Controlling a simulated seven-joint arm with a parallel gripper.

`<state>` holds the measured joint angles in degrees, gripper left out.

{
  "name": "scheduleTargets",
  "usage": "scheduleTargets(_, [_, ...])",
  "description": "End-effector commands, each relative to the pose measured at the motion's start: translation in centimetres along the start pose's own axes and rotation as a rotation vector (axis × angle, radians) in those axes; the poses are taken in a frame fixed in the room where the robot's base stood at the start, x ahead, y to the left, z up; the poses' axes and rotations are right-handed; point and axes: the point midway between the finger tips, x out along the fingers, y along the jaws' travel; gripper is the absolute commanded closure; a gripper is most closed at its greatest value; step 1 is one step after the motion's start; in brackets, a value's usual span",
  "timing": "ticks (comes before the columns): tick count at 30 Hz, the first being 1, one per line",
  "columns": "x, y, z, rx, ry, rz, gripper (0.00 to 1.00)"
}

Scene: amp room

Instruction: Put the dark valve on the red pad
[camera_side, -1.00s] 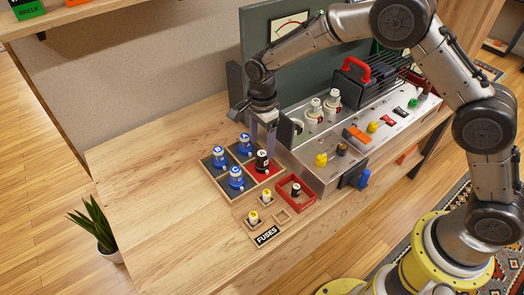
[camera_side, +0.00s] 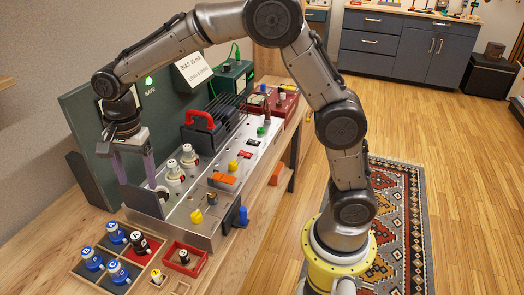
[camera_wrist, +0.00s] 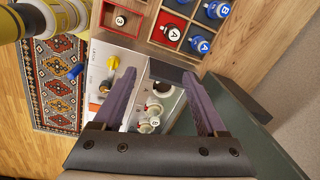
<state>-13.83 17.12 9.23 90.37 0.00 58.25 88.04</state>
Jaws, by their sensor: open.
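The dark valve (camera_side: 140,243) stands upright on the red pad, a red-floored compartment of the wooden tray. In the wrist view the dark valve (camera_wrist: 173,33) shows its pale round top, with the red pad (camera_wrist: 160,22) around it. My gripper (camera_side: 135,182) is open and empty, above the left end of the metal amp chassis (camera_side: 205,235), apart from the valve. In the wrist view my gripper (camera_wrist: 160,76) has its fingers spread on either side of a round socket (camera_wrist: 162,87) on the chassis. The lower part of the valve is partly hidden.
Several blue valves (camera_side: 92,258) stand in the tray's other compartments. A red box (camera_side: 198,262) with a small dark piece is beside it. White valves (camera_side: 188,157) stand on the chassis near my fingers. A tall green panel (camera_side: 90,130) rises behind.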

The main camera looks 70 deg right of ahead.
Motion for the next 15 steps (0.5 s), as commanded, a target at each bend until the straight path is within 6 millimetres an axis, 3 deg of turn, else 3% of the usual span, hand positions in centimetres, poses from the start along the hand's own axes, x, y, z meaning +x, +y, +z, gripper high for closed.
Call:
scheduleTargets(1, [-2.3, 1.8, -0.8, -0.074, 0.005, -0.034, 0.26])
scheduleTargets(6, [-7.4, 8.2, -2.5, -0.372, 0.044, -0.121, 0.26])
scheduleTargets(10, [-9.8, 13.6, -3.2, -0.599, 0.098, -0.178, 0.26])
scheduleTargets(15, [-11.0, 20.7, -3.5, -0.891, 0.196, -0.231, 0.26])
